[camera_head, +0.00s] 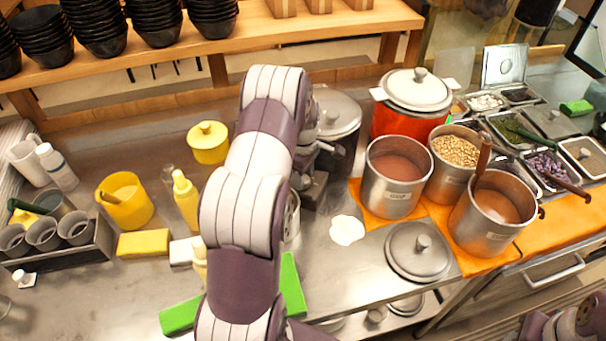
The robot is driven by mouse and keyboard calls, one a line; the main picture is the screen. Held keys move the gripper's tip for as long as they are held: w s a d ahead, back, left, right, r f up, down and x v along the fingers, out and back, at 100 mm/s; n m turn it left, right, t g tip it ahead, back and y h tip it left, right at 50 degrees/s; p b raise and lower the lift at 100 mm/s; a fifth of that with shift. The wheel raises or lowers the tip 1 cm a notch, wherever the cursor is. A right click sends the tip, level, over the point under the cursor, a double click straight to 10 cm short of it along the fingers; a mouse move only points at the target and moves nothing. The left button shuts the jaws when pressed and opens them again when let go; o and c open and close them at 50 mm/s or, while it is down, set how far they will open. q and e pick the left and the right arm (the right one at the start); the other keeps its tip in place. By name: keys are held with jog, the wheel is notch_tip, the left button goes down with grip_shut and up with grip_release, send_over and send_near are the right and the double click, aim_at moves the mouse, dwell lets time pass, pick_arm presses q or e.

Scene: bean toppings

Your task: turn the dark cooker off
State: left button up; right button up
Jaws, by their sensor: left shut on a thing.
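The dark cooker (347,152) stands on the steel counter just behind my left gripper, with a shiny silver lid (338,108) on top. My left arm hides much of its left side and front. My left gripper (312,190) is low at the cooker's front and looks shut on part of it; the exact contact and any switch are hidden. My right arm shows only at the bottom right corner, and its gripper is out of view.
An orange-red cooker (398,122) stands to the right of the dark one. Steel pots of brown liquid (397,170) and beans (455,151) stand on orange mats. A loose lid (418,251) lies in front. Yellow containers (126,201) and a cup rack (60,250) are left.

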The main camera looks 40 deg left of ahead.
pick_arm(q)
jog(key=o, duration=1.1)
jog(key=shift+c, duration=0.2)
jog(key=shift+r, duration=0.1)
notch_tip(320, 180, up, 7)
jog(key=shift+w+r+b, duration=0.1)
jog(key=shift+b, duration=0.65)
notch_tip(320, 180, up, 6)
jog(key=p, duration=0.2)
jog(key=shift+f+p, duration=0.2)
jog(key=shift+p, duration=0.1)
jog(key=shift+f, duration=0.1)
